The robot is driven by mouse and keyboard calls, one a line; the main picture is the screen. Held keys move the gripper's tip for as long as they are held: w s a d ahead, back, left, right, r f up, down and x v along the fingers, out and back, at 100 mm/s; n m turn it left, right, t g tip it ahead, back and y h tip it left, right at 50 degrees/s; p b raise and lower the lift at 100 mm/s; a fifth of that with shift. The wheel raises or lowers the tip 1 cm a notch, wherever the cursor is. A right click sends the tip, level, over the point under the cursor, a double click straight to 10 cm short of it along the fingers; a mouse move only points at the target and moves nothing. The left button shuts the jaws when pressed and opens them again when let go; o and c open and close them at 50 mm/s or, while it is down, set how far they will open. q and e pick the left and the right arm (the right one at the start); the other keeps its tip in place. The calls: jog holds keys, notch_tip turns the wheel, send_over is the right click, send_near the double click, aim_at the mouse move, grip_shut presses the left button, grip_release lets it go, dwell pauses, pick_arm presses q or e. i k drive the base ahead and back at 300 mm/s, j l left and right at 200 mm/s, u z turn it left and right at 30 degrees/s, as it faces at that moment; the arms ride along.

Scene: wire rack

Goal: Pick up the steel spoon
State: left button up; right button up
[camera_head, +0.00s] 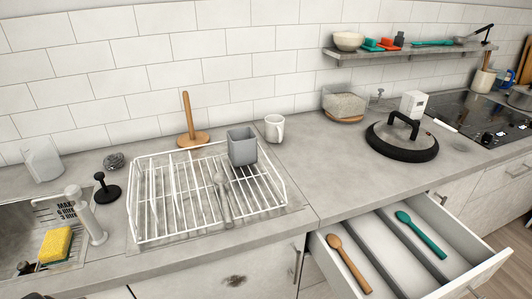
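A grey, metal-looking spoon (224,198) lies in the white wire rack (150,236), toward its right half. It lies lengthwise, its bowl end toward the wall and its handle toward the front edge. It is just in front of a grey square cup (242,148) standing in the rack's back right corner. Neither of my grippers is in view.
An open drawer (479,275) at lower right holds a wooden spoon (348,264) and a teal spoon (420,234). A white mug (274,128) and a wooden paper-towel stand (189,120) are behind the rack. A sink with a faucet (86,216) is left. A black-rimmed lid (401,138) is right.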

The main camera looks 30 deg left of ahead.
aim_at(221, 178)
jog(key=u, duration=1.2)
jog(key=j, duration=0.1)
jog(key=z, duration=0.05)
